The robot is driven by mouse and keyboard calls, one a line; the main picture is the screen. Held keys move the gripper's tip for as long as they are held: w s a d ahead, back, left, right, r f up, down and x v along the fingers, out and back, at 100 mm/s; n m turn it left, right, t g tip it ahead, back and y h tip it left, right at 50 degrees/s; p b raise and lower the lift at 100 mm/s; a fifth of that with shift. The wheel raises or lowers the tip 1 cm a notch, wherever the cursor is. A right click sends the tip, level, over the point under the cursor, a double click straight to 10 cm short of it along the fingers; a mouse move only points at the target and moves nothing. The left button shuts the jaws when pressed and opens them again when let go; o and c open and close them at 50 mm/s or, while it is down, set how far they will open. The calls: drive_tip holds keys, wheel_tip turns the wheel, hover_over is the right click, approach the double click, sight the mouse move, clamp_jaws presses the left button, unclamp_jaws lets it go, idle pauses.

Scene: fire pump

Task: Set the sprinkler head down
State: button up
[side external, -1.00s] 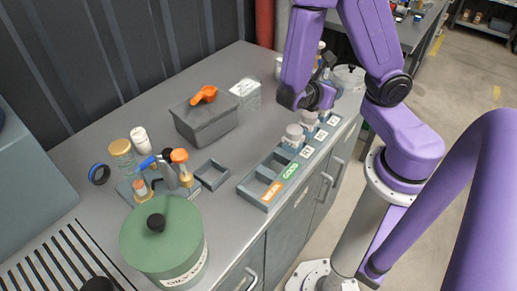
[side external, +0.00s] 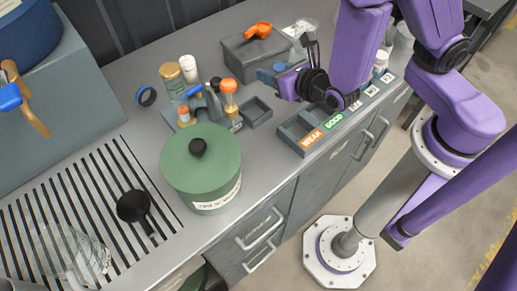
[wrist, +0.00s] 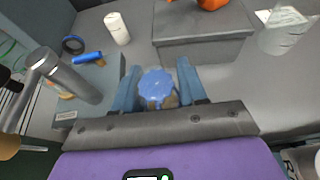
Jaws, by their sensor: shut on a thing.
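My gripper (side external: 272,72) hangs over the bench, near the grey box and above the worktop. In the wrist view, its two blue fingers (wrist: 158,88) are shut on a round, scalloped blue-grey piece with a brownish part under it, which looks like the sprinkler head (wrist: 155,82). In the side view I cannot make out the held piece clearly. A long sorting tray (side external: 287,140) has compartments labelled WEAK and GOOD at its near end. Its visible near compartments look empty; my arm hides its middle. A small square open tray (side external: 247,118) lies to the left of it.
A grey box (side external: 240,65) with an orange tool (side external: 257,30) stands behind my gripper. A stand with bottles, an orange-capped vial (side external: 230,100) and a grey cylinder (wrist: 70,75) is to the left. A green lidded pot (side external: 200,165) stands at the front.

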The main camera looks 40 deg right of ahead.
sight(252, 150)
drive_tip(key=s+a+f+n+y, duration=0.1)
drive_tip(key=s+a+n+y, duration=0.1)
drive_tip(key=a, duration=0.2)
drive_tip(key=s+a+f+n+g+y, duration=0.1)
drive_tip(key=s+a+n+y, duration=0.1)
drive_tip(key=a, duration=0.1)
drive_tip(key=s+a+f+n+y, duration=0.1)
drive_tip(key=s+a+n+y, duration=0.1)
drive_tip(key=a+y, duration=0.1)
drive_tip(key=shift+a+f+g, duration=0.3)
drive_tip(key=shift+a, duration=0.55)
drive_tip(key=shift+s+a+f+n+y, duration=0.15)
drive_tip(key=shift+s+a+n+y, duration=0.2)
drive_tip(key=shift+n, duration=0.15)
drive_tip(key=shift+f, duration=2.45)
drive_tip(key=shift+f, duration=0.1)
drive_tip(key=o, duration=1.1)
drive_tip(key=shift+w, duration=0.1)
